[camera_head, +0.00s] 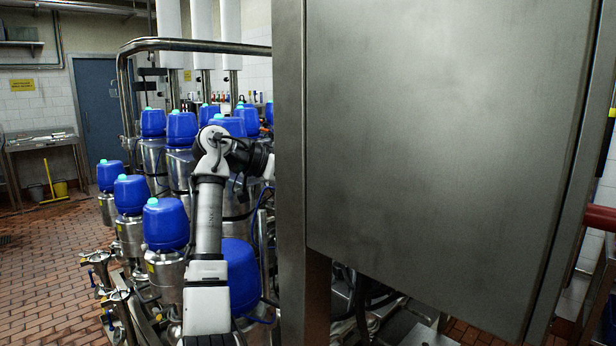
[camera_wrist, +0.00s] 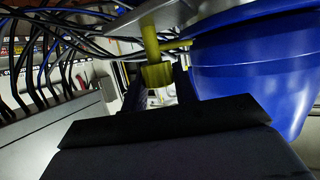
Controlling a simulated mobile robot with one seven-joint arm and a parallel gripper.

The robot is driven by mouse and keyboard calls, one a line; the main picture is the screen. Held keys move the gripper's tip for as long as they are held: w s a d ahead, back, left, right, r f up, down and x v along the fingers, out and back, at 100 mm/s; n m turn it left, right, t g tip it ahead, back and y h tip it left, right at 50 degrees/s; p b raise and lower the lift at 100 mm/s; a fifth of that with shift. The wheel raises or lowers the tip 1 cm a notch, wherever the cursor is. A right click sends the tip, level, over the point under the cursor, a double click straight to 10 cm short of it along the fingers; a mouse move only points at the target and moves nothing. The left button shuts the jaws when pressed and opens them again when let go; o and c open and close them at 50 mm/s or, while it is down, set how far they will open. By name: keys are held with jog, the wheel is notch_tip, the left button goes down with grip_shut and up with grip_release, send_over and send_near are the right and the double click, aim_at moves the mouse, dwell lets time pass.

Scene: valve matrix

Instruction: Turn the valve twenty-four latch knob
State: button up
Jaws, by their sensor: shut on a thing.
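A yellow piece (camera_wrist: 156,75), which looks like the latch knob, sits between the dark fingertips of my gripper (camera_wrist: 159,88) in the wrist view. My gripper is shut on it. A yellow stem runs up from it to a grey metal part (camera_wrist: 125,32), and a thin yellow bar points right towards a blue valve head (camera_wrist: 250,75). The valve's number cannot be read. In the head view my arm reaches among the blue-topped valves (camera_head: 165,225), and my gripper and the knob are hidden there. Whether the knob is turned cannot be told.
A large steel cabinet (camera_head: 440,150) fills the right of the head view, close beside my arm. Dark and blue cables (camera_wrist: 50,55) hang left of my gripper in the wrist view. The tiled floor (camera_head: 45,265) at the left is mostly clear.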

jog(key=shift+m+g, duration=0.3)
jog(key=o, duration=1)
jog(key=shift+c, duration=0.2)
jog(key=shift+a, duration=0.1)
jog(key=b+v, duration=0.1)
jog(key=v, duration=1.2)
jog(key=shift+s+a+b, duration=0.15)
jog(key=shift+a+b, duration=0.2)
jog(key=shift+b, duration=0.05)
